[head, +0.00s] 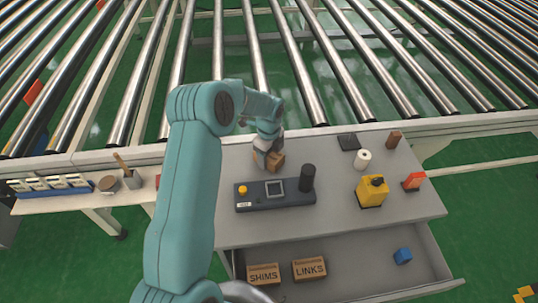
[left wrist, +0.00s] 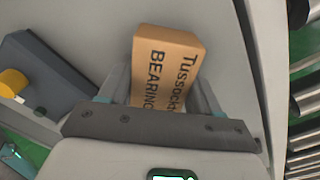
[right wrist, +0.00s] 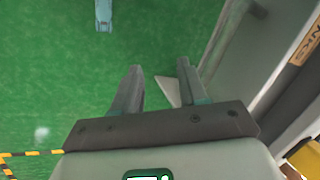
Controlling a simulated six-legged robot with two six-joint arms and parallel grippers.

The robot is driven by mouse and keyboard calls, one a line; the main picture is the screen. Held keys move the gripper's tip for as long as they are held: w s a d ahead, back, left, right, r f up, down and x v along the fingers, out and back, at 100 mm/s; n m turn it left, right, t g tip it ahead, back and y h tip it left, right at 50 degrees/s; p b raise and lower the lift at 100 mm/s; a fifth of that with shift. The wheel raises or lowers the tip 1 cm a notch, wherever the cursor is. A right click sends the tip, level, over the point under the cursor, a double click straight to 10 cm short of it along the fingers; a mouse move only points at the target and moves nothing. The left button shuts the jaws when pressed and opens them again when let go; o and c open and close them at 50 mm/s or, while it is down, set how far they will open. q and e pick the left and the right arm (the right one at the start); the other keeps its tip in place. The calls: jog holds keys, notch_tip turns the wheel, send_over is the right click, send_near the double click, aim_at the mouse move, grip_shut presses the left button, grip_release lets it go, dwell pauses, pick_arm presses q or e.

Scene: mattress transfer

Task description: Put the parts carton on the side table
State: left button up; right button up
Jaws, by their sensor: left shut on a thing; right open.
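A small brown carton (head: 276,162) is at the back of the grey table (head: 340,225), behind the dark control box. In the left wrist view the carton (left wrist: 167,70) bears the printed words "Tussock" and "BEARING", partly covered. My left gripper (head: 266,154) is shut on it, one finger on each side. I cannot tell whether the carton touches the tabletop. My right gripper (right wrist: 160,85) is open and empty over green floor in the right wrist view, beside the table's drawer; it is not visible in the head view.
The control box (head: 275,194) with a black cylinder stands in front of the carton. A yellow block (head: 371,192) and white roll (head: 363,159) stand right. The open drawer holds SHIMS (head: 264,274) and LINKS (head: 309,269) cartons. A narrow shelf (head: 60,207) is left; rollers (head: 300,75) lie behind.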

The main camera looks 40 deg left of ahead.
pick_arm(q)
jog(key=shift+f, duration=0.1)
jog(key=o, duration=1.3)
jog(key=shift+f, duration=0.1)
jog(key=shift+r, duration=0.5)
notch_tip(320, 180, up, 12)
jog(key=shift+f+b, duration=0.2)
jog(key=shift+b, duration=0.4)
